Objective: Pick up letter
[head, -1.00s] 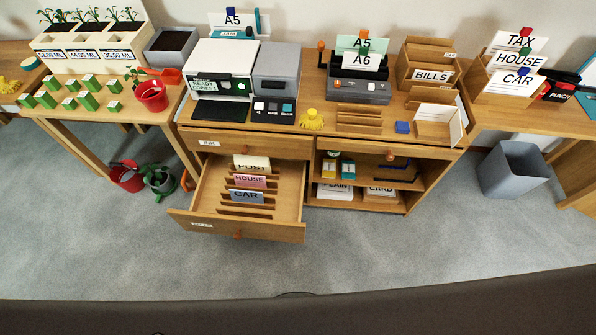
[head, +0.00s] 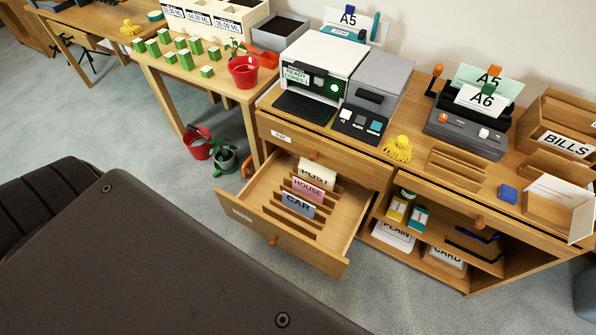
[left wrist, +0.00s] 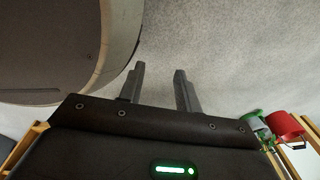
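I cannot tell which item is the letter. In the head view, the open drawer (head: 248,222) holds upright labelled cards: POST (head: 316,172), HOUSE (head: 308,190) and CAR (head: 298,205). A5 (head: 486,84) and A6 (head: 482,101) sheets stand in the grey machine on the desk. A white sheet (head: 560,195) leans in a wooden holder at the right edge. My left gripper (left wrist: 159,76) shows in the left wrist view, with its two fingers apart and nothing between them, above grey carpet. My right gripper is in neither view.
The drawer juts out over the carpet.

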